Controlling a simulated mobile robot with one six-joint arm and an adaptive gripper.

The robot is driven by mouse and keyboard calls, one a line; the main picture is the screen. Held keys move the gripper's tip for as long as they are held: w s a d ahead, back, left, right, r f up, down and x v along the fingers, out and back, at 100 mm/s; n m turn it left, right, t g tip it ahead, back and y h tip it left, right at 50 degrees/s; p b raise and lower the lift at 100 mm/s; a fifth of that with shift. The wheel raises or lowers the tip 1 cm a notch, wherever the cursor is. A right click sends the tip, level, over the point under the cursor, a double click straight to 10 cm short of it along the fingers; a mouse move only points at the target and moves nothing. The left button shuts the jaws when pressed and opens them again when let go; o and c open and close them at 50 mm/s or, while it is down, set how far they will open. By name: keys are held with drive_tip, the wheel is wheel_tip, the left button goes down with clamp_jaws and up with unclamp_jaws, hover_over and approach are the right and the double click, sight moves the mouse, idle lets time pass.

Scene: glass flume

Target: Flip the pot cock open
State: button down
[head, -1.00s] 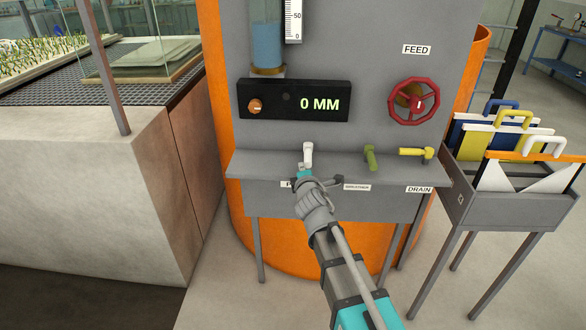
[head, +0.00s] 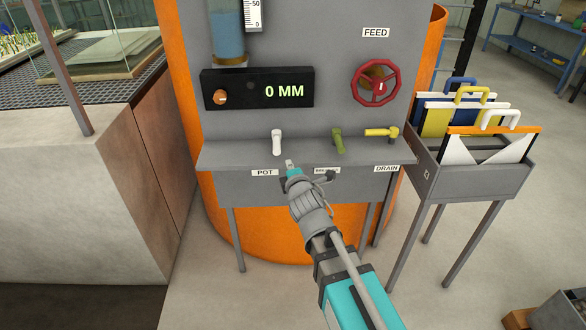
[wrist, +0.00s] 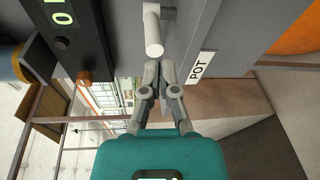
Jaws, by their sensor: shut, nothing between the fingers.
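The pot cock is a white lever (head: 277,141) at the left of the row of cocks on the grey ledge, above the POT label (head: 264,172). In the head view its handle runs up and down in the picture. In the wrist view the white handle (wrist: 153,32) shows its round end just beyond my fingertips. My gripper (head: 290,165) is shut and empty, a little below and right of the cock in the head view. It also shows in the wrist view (wrist: 159,66), where I cannot tell whether the tips touch the handle.
A green cock (head: 338,141) and a yellow cock (head: 382,132) stand further right on the ledge (head: 230,156). A red handwheel (head: 376,84) and a black display (head: 257,89) reading 0 MM are above. A rack of gates (head: 470,175) stands at right.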

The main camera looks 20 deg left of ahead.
drive_tip(key=shift+s+d+r, duration=0.1)
drive_tip(key=shift+s+d, duration=0.25)
drive_tip(key=shift+d, duration=0.45)
